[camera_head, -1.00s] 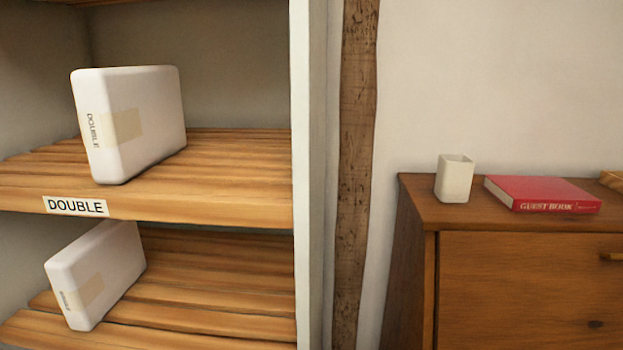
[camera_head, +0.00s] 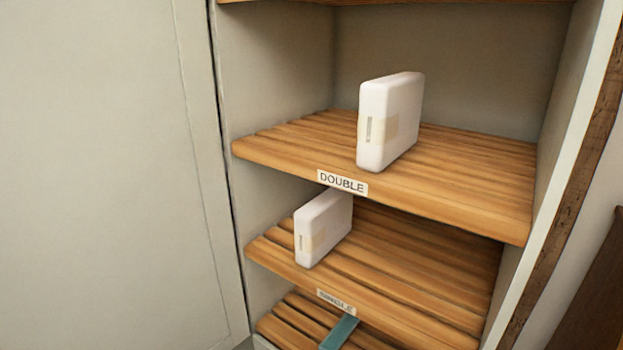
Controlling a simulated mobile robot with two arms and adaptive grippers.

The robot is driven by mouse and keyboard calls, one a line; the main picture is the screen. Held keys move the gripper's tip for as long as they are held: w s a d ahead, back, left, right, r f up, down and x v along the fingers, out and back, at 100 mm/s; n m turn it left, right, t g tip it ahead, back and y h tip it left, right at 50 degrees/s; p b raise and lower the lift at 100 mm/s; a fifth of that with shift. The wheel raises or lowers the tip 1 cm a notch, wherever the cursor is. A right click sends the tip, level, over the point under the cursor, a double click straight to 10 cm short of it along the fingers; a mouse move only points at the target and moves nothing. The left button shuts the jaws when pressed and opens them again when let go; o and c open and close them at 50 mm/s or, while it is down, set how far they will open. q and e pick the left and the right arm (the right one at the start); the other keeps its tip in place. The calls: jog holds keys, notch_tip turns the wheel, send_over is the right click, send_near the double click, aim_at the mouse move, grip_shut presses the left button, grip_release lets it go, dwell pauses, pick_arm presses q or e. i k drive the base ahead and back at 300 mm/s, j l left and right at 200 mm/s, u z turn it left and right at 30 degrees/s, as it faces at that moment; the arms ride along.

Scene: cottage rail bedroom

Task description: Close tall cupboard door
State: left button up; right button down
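The tall cupboard (camera_head: 226,120) stands open in front of me. Its pale door (camera_head: 100,170) fills the left of the view, swung outward to the left of the opening. No handle shows on the visible part of the door. On the slatted shelf labelled DOUBLE (camera_head: 470,200) stands a white package (camera_head: 388,120) with a paper band. Neither of my grippers is in view.
A teal item (camera_head: 340,332) lies on the lowest visible shelf. A rough wooden post (camera_head: 575,190) stands right of the cupboard, with a dark wooden piece of furniture (camera_head: 595,300) at the right edge.

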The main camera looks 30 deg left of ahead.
aim_at(117, 234)
jog(key=k+j+u, duration=0.1)
jog(key=k+j, duration=0.25)
jog(key=k+j+u, duration=0.1)
jog(key=k+j, duration=0.25)
jog(key=j, duration=0.2)
jog(key=k+j+u, duration=0.1)
jog(key=k+j, duration=0.25)
jog(key=j, duration=0.15)
